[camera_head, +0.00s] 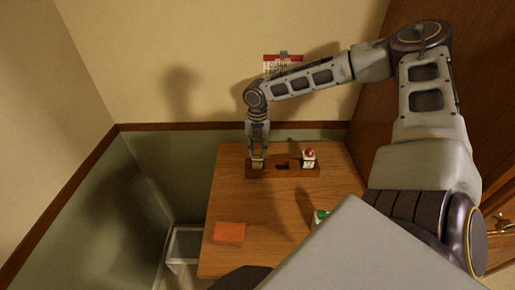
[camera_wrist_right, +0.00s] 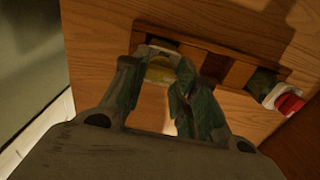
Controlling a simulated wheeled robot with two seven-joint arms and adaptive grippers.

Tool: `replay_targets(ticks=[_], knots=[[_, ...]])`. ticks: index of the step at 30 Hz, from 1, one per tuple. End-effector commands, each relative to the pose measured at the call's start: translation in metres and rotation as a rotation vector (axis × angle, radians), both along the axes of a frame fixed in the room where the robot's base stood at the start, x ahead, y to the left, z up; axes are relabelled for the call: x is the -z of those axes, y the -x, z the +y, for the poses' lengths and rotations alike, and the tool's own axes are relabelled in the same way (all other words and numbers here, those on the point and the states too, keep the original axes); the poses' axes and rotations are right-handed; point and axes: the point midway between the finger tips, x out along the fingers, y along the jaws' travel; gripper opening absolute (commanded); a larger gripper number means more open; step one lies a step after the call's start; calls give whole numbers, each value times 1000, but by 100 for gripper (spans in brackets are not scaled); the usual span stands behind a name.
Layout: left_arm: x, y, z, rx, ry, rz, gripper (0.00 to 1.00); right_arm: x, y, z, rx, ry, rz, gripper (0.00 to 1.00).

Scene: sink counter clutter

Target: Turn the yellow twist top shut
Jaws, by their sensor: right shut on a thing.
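The yellow twist top (camera_wrist_right: 160,72) is between the fingers of my right gripper in the right wrist view. It sits at the left end of a dark wooden rack (camera_head: 282,171) at the back of the table. My right gripper (camera_head: 258,160) reaches down from above and is shut on the yellow top. The fingers hide much of the top and what is under it, so I cannot tell how far it is turned. My left gripper is not in view.
A white container with a red top (camera_head: 309,155) stands at the rack's right end. A green-topped container (camera_head: 320,216) stands near my right arm. The middle of the wooden table (camera_head: 265,205) is clear. A bin (camera_head: 184,243) stands left of it.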

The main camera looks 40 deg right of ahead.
Motion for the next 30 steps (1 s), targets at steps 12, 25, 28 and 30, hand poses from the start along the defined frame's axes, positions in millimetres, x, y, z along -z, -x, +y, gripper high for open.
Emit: replay_targets(ticks=[12,25,28,30], knots=[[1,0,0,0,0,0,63,0,0,0,37,0,0,5],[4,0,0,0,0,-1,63,0,0,0,136,-1,-1,5],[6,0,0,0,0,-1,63,1,0,0,190,-1,-1,5],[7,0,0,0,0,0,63,1,0,1,236,-1,-1,5]])
